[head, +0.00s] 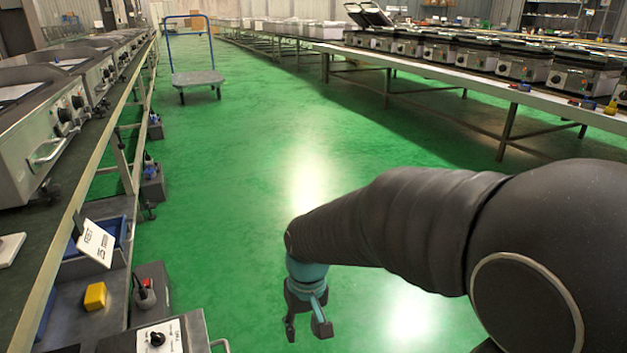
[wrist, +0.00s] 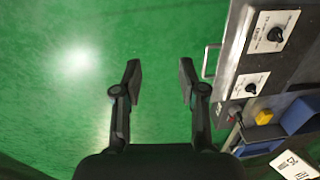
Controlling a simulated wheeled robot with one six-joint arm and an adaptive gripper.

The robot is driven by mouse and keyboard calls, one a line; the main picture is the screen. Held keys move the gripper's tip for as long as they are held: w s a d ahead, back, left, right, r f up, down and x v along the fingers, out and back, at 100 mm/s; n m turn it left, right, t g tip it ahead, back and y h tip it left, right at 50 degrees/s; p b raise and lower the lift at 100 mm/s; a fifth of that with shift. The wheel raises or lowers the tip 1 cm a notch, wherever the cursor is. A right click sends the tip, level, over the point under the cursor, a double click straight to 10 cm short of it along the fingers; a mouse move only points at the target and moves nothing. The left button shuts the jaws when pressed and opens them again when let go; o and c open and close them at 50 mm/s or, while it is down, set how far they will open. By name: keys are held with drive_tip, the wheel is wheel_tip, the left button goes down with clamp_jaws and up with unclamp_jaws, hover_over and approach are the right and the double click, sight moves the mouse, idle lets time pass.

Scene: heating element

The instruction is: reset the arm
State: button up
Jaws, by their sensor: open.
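My gripper (head: 306,328) hangs at the end of my dark arm, pointing down over the green floor in the head view. In the wrist view my gripper (wrist: 158,82) shows two dark fingers spread apart with only floor between them. It is open and empty. It touches nothing that I can see. The left workbench's lower equipment is to the left of it in the head view.
A left bench (head: 92,165) carries steel appliances; below it are a yellow block (head: 95,296), a blue bin and a control box (head: 160,337). A long right table (head: 455,70) holds several appliances. A cart (head: 198,78) stands far back. The green aisle (head: 250,170) between is clear.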

drive_tip(key=s+d+r+m+t+p, duration=0.2)
drive_tip(key=s+d+r, duration=0.3)
drive_tip(key=d+r, duration=0.4)
drive_tip(key=s+d+r+m+t+p, duration=0.2)
drive_tip(key=s+d+r+t+p, duration=0.2)
drive_tip(key=d+r, duration=0.4)
wheel_tip(320, 180, up, 4)
drive_tip(key=s+p, duration=0.1)
drive_tip(key=s, duration=0.1)
drive_tip(key=shift+s+d+h, duration=0.3)
drive_tip(key=shift+d+h, duration=0.1)
drive_tip(key=shift+d+m, duration=0.1)
drive_tip(key=shift+m, duration=0.2)
